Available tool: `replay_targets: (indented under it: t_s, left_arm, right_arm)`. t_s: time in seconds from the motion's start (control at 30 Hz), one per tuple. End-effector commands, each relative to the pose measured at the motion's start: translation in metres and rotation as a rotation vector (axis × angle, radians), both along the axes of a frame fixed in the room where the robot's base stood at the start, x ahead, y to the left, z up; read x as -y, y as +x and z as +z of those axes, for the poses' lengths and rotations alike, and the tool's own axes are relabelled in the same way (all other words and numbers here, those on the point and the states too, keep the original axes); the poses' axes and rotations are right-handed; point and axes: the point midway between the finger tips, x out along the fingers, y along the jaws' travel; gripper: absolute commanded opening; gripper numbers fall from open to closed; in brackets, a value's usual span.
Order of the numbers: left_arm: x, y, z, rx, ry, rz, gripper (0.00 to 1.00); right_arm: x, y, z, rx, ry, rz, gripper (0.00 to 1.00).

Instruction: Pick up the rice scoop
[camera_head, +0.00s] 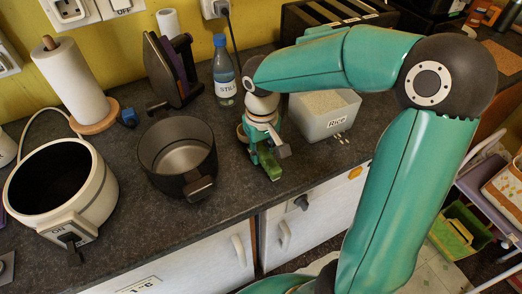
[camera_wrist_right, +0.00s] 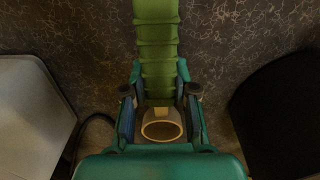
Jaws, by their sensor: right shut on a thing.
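My right gripper (camera_head: 266,158) is at the counter between the dark pot and the rice box. It is shut on a green ribbed piece, which looks like the handle of the rice scoop (camera_wrist_right: 156,50). In the right wrist view the gripper (camera_wrist_right: 160,102) has a finger on each side of it, and the green piece runs up out of the frame. A pale ring shows between the fingers. In the head view only a short green end of the scoop (camera_head: 274,173) shows below the gripper, low over or on the counter. My left gripper is not in view.
A white box labelled Rice (camera_head: 325,116) stands just right of the gripper. A dark pot (camera_head: 178,150) stands to its left, a bottle (camera_head: 224,75) behind. A rice cooker (camera_head: 58,190) and paper roll (camera_head: 72,82) are further left. The counter's front edge is close.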

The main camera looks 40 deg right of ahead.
Motion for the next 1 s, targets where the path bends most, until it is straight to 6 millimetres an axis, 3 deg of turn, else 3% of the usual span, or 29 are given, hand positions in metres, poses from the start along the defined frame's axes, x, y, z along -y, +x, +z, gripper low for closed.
replay_targets:
  t_s: [0.27,0.7,1.0]
  left_arm:
    - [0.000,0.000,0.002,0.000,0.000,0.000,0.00]
    - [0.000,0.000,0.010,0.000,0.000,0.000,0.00]
    - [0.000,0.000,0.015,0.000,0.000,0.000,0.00]
  right_arm:
    - [0.000,0.002,0.037,0.007,0.000,0.001,0.00]
    - [-0.001,0.002,0.153,0.006,0.000,0.002,0.00]
    - [-0.001,0.001,0.192,0.002,0.000,0.003,0.00]
